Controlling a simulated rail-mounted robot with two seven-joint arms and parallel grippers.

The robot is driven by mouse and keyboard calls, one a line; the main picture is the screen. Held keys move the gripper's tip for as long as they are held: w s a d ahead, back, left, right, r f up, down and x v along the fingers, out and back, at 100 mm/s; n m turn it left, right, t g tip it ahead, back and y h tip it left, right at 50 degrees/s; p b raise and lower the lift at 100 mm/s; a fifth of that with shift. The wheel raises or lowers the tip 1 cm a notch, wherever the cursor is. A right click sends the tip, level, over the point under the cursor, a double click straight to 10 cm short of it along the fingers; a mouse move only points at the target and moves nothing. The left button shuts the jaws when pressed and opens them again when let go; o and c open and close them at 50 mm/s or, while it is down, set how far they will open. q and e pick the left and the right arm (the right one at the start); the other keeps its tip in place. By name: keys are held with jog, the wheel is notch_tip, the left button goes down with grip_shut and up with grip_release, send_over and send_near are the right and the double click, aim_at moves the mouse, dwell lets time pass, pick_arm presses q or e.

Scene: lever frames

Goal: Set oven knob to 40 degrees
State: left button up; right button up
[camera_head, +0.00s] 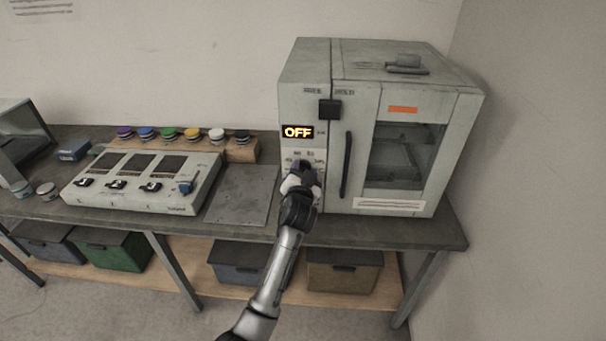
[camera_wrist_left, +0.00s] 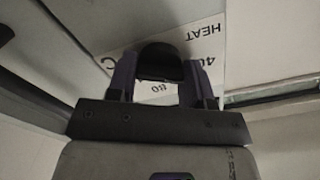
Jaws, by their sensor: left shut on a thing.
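The oven (camera_head: 345,100) is a grey cabinet standing at the right of the bench, with its lit display (camera_head: 298,132) reading OFF. My left gripper (camera_head: 301,170) is at the panel below the display and covers most of the knob in the head view. In the left wrist view, the black oven knob (camera_wrist_left: 160,62) sits between the two purple-sided fingers of my left gripper (camera_wrist_left: 159,82), which is shut on it. The knob's pointer cannot be made out. My right gripper is not in view.
A black door handle (camera_head: 346,165) stands close to the right of my gripper. A flat metal plate (camera_head: 241,195) lies on the bench to the left, beside a console (camera_head: 140,180) with several switches. Coloured round pieces stand in a row behind the console.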

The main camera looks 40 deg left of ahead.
pick_arm(q)
jog(key=shift+n, duration=1)
jog(key=o, duration=0.9)
